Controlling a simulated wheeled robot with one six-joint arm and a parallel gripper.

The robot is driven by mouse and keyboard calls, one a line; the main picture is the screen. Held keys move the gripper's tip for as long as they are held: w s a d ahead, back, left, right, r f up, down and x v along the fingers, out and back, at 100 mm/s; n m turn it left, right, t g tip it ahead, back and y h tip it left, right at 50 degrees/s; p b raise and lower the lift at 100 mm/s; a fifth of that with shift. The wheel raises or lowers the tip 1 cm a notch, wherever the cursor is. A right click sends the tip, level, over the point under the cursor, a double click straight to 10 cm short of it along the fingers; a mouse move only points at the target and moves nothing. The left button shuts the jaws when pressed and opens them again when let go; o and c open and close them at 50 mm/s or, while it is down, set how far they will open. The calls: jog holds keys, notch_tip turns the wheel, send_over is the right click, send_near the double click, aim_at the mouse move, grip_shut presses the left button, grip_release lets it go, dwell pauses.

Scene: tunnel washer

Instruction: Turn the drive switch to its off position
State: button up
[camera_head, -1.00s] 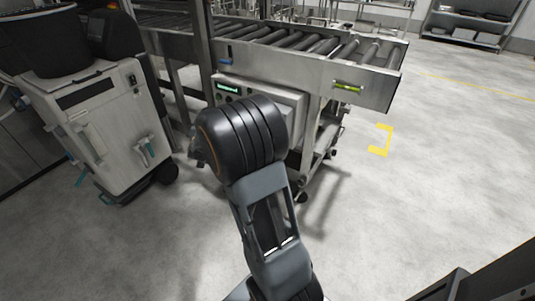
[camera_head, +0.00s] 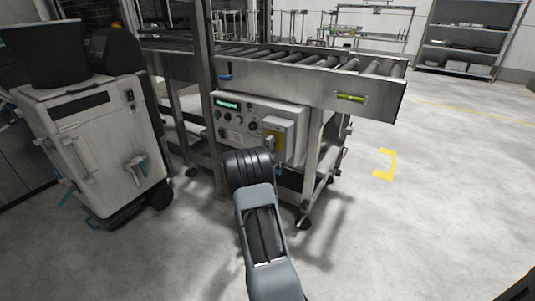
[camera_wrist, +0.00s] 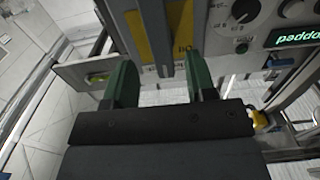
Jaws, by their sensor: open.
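The drive switch is a grey lever handle on a yellow plate (camera_head: 272,136), on a grey box at the right of the control panel (camera_head: 236,120) under the roller conveyor. In the wrist view the grey handle (camera_wrist: 154,32) runs down from the top edge over the yellow plate (camera_wrist: 180,25). My gripper (camera_wrist: 160,76) is open; its two green fingers stand apart, one on each side of the handle's lower end. I see no clear contact. In the head view my arm hides the fingers, low in front of the panel.
The panel's lit green display (camera_head: 227,104) and dark knobs (camera_head: 252,125) are left of the switch. The roller conveyor (camera_head: 330,88) overhangs it, with a steel leg (camera_head: 312,150) at right. A white wheeled machine (camera_head: 95,140) stands left. Floor at right is clear.

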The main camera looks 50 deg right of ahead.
jog(key=shift+b+x, duration=0.5)
jog(key=shift+x, duration=2.15)
jog(key=shift+c, duration=0.3)
grip_shut()
